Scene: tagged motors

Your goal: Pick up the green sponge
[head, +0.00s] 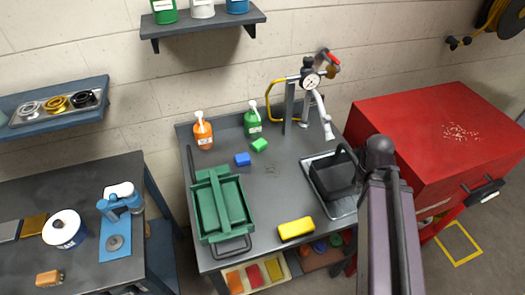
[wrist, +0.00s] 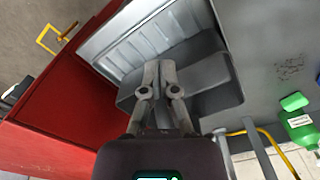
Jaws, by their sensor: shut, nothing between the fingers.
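The green sponge (head: 260,145) is a small bright green block on the grey bench top, near the back, just in front of a green bottle (head: 252,122). In the head view my arm rises at the right of the bench, and I cannot make out the fingertips there. The gripper is well to the right of the sponge.
A blue sponge (head: 242,159) lies just left of the green one, and a yellow sponge (head: 296,229) lies at the front edge. A red cabinet (head: 430,130) stands right.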

